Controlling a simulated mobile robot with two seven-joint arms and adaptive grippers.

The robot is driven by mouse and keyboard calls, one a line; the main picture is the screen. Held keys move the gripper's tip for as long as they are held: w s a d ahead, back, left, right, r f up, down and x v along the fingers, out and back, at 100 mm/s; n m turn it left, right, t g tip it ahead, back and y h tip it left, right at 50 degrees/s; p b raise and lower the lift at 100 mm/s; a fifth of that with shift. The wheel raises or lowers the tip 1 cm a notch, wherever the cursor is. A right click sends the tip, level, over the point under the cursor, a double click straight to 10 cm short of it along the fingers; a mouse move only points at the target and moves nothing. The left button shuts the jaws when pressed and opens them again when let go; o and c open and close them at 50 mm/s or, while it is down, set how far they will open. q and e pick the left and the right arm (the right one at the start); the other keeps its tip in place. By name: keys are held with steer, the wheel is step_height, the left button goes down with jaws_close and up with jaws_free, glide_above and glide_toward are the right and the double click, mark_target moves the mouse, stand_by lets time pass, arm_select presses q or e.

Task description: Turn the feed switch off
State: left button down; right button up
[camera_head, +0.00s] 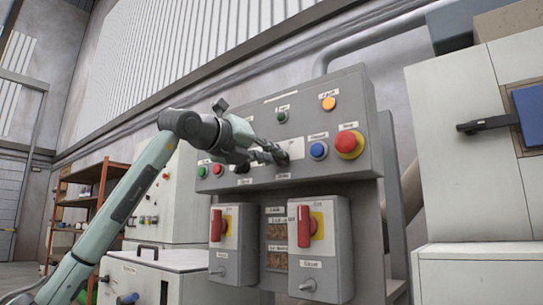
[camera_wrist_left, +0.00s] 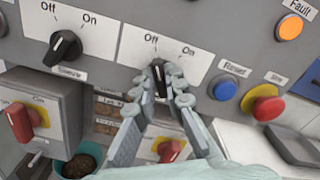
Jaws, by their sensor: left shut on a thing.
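My left gripper (camera_head: 280,156) reaches the grey control panel from the left in the head view. In the left wrist view its two fingers (camera_wrist_left: 163,88) are closed around a black rotary switch knob (camera_wrist_left: 158,70) below the words Off and On. The knob points roughly up, seemingly toward Off. Its name label is hidden by the fingers, so I cannot read whether it is the feed switch. A second black rotary switch (camera_wrist_left: 64,48) with Off and On marks sits to its left, clear of the gripper. My right gripper is not in view.
To the right of the held knob are a blue button (camera_head: 318,150), a red stop button on yellow (camera_head: 349,144) and an orange lamp (camera_head: 329,103). Below the panel hang two boxes with red handles (camera_head: 304,226). A white cabinet (camera_head: 470,150) stands at the right.

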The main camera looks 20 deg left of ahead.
arm_select(q)
steer(key=c, duration=1.6)
jaws_free()
steer(key=v, duration=1.2)
steer(key=shift+d, duration=0.1)
